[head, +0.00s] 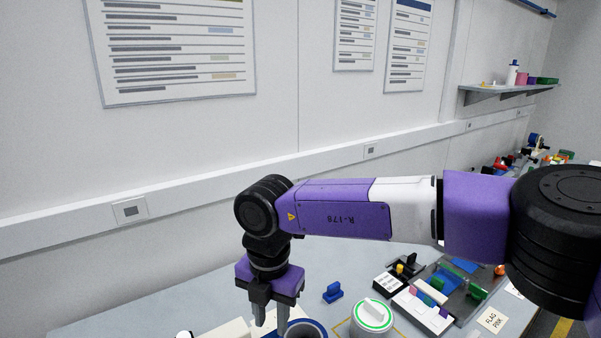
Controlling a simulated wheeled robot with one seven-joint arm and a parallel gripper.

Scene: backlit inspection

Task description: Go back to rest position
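My gripper (270,326) hangs at the end of my purple and white arm, pointing down over the front part of the table. Its two grey fingers are apart, and I see nothing between them. The fingertips are close to the lower edge of the picture, just left of a dark round container with a blue rim (322,329). I cannot tell whether they touch it.
The grey table (215,306) holds a blue part (333,292), a white round container with a green ring (372,316), a tray with coloured parts (474,293) and a label card (492,320). A wall shelf (480,95) is at upper right. Bare table lies left.

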